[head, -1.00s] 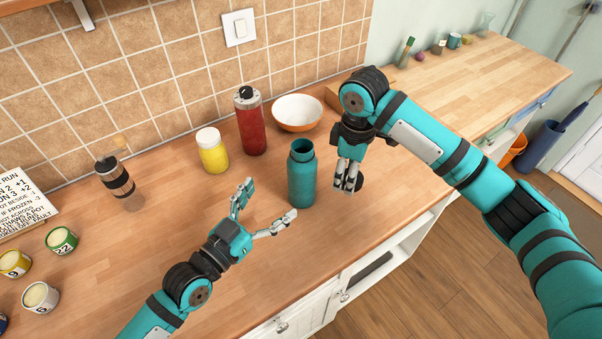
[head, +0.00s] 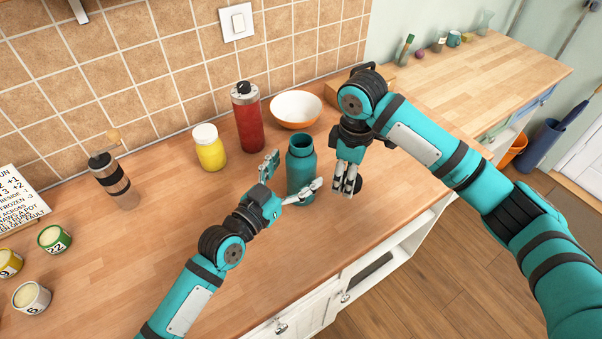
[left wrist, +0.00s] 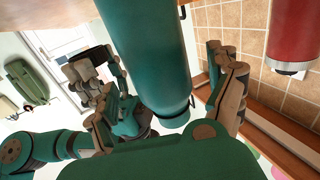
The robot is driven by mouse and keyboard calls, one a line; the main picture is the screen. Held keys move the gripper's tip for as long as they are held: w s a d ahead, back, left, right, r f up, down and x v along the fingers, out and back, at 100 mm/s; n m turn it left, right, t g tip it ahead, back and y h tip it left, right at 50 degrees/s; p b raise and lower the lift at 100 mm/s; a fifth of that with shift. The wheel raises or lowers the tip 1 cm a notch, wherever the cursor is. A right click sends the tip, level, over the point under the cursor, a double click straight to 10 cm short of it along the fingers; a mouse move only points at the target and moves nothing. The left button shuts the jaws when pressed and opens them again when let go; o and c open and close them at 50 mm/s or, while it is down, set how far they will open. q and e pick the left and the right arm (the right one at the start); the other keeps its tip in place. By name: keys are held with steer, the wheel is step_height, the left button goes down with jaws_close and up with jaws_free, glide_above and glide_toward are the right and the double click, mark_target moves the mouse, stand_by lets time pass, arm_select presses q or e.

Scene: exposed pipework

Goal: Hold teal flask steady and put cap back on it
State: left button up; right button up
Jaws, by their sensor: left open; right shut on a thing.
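The teal flask (head: 301,170) stands upright and uncapped on the wooden counter, its dark mouth open at the top. My left gripper (head: 294,176) is open with its fingers on either side of the flask body. In the left wrist view the flask (left wrist: 150,50) lies between the spread fingers, which do not look closed on it. My right gripper (head: 345,188) is shut on the black cap (head: 356,185), just right of the flask and apart from it. The fingers partly hide the cap.
A red bottle (head: 248,120), a yellow jar (head: 210,150) and an orange-rimmed bowl (head: 296,110) stand behind the flask. A grinder (head: 112,180) and several small tins (head: 55,238) are at the left. The counter in front is clear.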

arm_select(q)
steer(key=x, duration=0.3)
steer(key=shift+f, duration=0.15)
arm_select(e)
steer(key=shift+w+d+f, duration=0.1)
steer(key=shift+f, duration=0.45)
arm_select(q)
steer(key=shift+a, duration=0.1)
arm_select(e)
steer(key=shift+r, duration=0.1)
arm_select(q)
steer(key=shift+s, duration=0.1)
steer(key=c, duration=1.6)
steer(key=shift+c, duration=1)
steer(key=shift+r, duration=0.4)
arm_select(e)
steer(key=shift+r, duration=0.15)
